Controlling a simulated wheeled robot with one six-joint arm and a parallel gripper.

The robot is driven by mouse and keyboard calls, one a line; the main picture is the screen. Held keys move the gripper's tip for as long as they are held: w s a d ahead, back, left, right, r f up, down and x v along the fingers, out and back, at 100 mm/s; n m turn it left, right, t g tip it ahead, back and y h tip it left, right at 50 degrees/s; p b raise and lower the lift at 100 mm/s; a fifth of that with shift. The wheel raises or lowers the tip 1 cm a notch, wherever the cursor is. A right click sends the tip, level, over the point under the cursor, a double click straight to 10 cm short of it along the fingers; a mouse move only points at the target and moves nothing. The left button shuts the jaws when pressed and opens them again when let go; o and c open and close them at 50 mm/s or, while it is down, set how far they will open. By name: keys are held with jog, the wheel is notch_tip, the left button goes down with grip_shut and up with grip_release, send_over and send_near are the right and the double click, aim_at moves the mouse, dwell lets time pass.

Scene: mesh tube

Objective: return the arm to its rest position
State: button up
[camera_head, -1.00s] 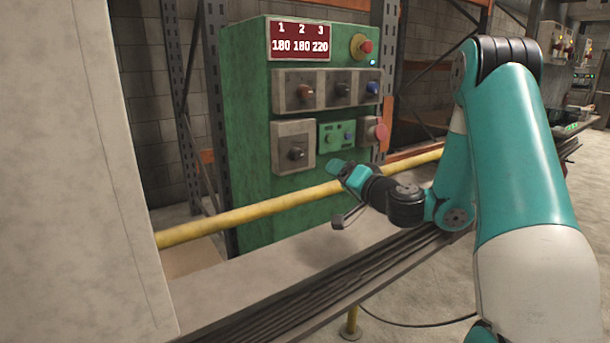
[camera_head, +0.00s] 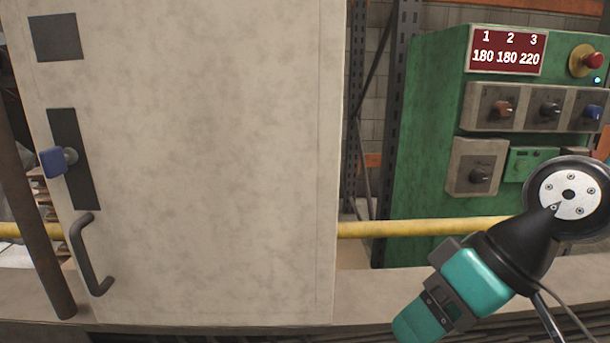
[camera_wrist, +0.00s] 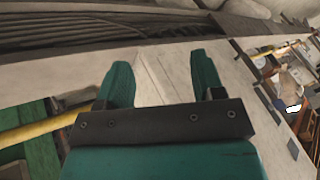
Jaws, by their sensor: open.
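My gripper (camera_wrist: 160,85) is open and empty in the wrist view, with its two teal fingers apart. In the head view the teal end of my gripper (camera_head: 415,325) hangs at the lower right, pointing down and left. My wrist joint, black with a pale round cap, shows at the right edge. The rest of my arm is out of view there.
A large pale cabinet door (camera_head: 210,150) with a dark handle (camera_head: 90,260) and a blue knob (camera_head: 55,162) fills the left. A yellow rail (camera_head: 430,227) runs behind my gripper. The cabinet's red display (camera_head: 507,50) reads 180 180 220.

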jog(key=s+d+g+h, duration=0.1)
jog(key=s+d+h, duration=0.1)
jog(key=s, duration=0.4)
notch_tip(320, 180, up, 23)
jog(key=p, duration=2.3)
jog(key=shift+w+a+r, duration=0.2)
